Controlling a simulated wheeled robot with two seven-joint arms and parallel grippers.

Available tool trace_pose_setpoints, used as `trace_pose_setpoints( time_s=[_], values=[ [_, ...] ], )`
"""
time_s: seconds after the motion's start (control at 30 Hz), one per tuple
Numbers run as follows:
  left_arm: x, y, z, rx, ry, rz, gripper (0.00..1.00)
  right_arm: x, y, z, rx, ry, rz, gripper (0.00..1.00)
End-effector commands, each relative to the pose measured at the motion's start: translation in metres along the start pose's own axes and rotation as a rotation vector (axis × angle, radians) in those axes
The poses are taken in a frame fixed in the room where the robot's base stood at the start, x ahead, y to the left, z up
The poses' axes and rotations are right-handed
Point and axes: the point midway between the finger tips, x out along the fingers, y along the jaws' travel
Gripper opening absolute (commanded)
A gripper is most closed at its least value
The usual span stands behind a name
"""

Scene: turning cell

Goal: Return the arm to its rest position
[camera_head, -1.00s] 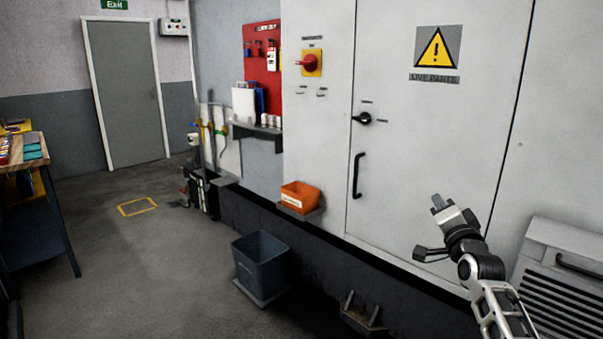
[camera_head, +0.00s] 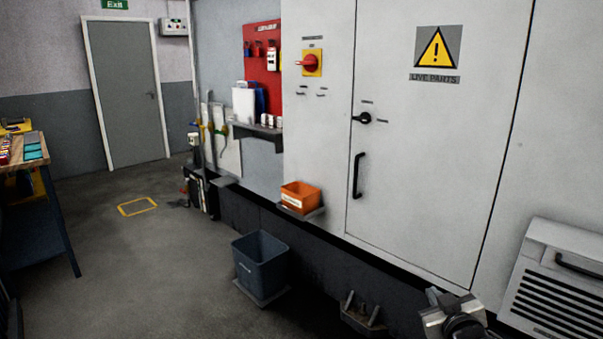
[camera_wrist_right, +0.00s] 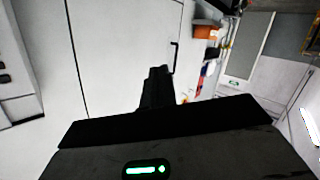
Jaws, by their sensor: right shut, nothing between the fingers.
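My right gripper (camera_head: 436,298) is low at the bottom right of the head view, in front of the base of the white cabinet (camera_head: 420,180). Only the gripper and part of the wrist show; the rest of the arm is out of frame. In the right wrist view the gripper's dark fingers (camera_wrist_right: 157,85) are together, with nothing held. They point towards the cabinet door with its black handle (camera_wrist_right: 174,57), apart from it. My left gripper is in neither view.
An orange bin (camera_head: 300,196) sits on a small ledge on the cabinet. A grey-blue waste bin (camera_head: 260,264) stands on the floor below. A vented white unit (camera_head: 560,280) is at the right.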

Motion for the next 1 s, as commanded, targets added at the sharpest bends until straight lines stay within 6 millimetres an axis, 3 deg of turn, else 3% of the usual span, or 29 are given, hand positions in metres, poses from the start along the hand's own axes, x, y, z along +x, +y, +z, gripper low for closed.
trace_pose_setpoints(
  time_s=[0.03,0.1,0.17,0.3,0.4,0.53,0.7,1.0],
  values=[
    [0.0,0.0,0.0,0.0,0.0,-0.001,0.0,-0.017,-0.022,0.026,0.011,-0.036,-0.035,0.0],
    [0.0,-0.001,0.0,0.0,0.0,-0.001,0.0,-0.043,-0.052,0.059,0.029,-0.083,-0.08,0.0],
    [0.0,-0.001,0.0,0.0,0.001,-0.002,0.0,-0.07,-0.077,0.085,0.048,-0.125,-0.12,0.0],
    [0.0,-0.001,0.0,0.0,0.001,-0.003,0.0,-0.142,-0.13,0.138,0.107,-0.23,-0.203,0.0],
    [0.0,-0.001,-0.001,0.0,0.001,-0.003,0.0,-0.193,-0.158,0.161,0.151,-0.298,-0.247,0.0],
    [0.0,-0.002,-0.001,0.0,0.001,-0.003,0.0,-0.242,-0.179,0.178,0.196,-0.364,-0.281,0.0],
    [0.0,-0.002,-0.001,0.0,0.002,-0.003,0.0,-0.267,-0.189,0.184,0.221,-0.397,-0.296,0.0],
    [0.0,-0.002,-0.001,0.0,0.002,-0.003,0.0,-0.267,-0.189,0.184,0.221,-0.398,-0.297,0.0]
  ],
)
